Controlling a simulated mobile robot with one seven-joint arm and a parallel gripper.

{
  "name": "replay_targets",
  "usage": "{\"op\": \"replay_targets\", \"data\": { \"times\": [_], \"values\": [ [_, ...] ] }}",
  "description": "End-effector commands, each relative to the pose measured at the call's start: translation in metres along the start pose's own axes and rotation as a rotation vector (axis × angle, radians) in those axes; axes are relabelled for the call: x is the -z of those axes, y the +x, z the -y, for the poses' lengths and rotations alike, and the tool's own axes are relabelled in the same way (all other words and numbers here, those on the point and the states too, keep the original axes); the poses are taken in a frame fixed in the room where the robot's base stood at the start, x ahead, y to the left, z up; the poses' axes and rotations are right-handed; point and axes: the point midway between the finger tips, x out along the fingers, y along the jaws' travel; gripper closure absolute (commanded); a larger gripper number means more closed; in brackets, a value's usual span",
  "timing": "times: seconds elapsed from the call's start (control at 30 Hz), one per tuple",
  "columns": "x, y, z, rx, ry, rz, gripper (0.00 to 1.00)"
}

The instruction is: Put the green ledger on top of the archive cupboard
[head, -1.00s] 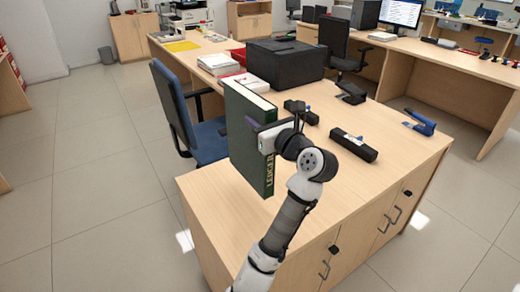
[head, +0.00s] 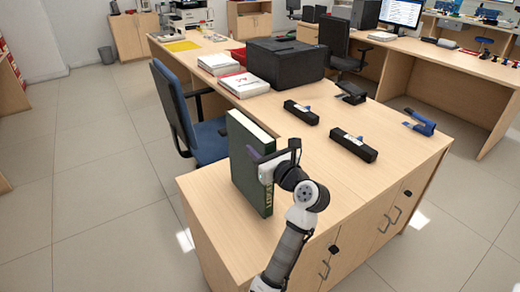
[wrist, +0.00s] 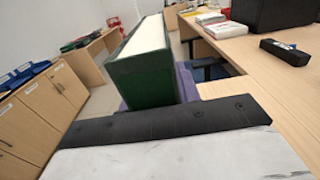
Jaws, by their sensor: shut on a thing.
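The green ledger (head: 248,168), a thick book with white page edges, is upright at the near left end of the wooden desk unit. My gripper (head: 256,157) is shut on it from the right. The ledger's lower edge is at or just above the desk top (head: 330,185); I cannot tell whether it touches. In the wrist view the ledger (wrist: 142,78) stands between the purple fingers (wrist: 160,97). Wooden cupboards (wrist: 38,110) with blue trays on top show at left there. A low cupboard (head: 133,37) stands far back in the head view. I cannot tell which is the archive cupboard.
Two black bars (head: 353,145) (head: 301,112), a blue-handled tool (head: 420,122) and a black printer (head: 285,62) are on the desk. White binders (head: 244,84) lie beside the printer. A blue chair (head: 190,115) stands left of the desk. The floor (head: 90,160) at left is clear.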

Motion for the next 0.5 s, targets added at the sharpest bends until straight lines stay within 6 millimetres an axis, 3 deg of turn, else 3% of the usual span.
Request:
{"op": "replay_targets", "data": {
  "times": [0.13, 0.17, 0.3, 0.5],
  "values": [
    [-0.0002, -0.0003, -0.0002, 0.001, -0.002, 0.006, 1.00],
    [0.0031, -0.0001, 0.0002, 0.001, 0.000, -0.001, 0.66],
    [0.0025, -0.0001, 0.0002, 0.001, 0.000, -0.001, 0.48],
    [0.0023, 0.0000, 0.0002, 0.000, 0.000, 0.000, 0.46]
  ]
}}
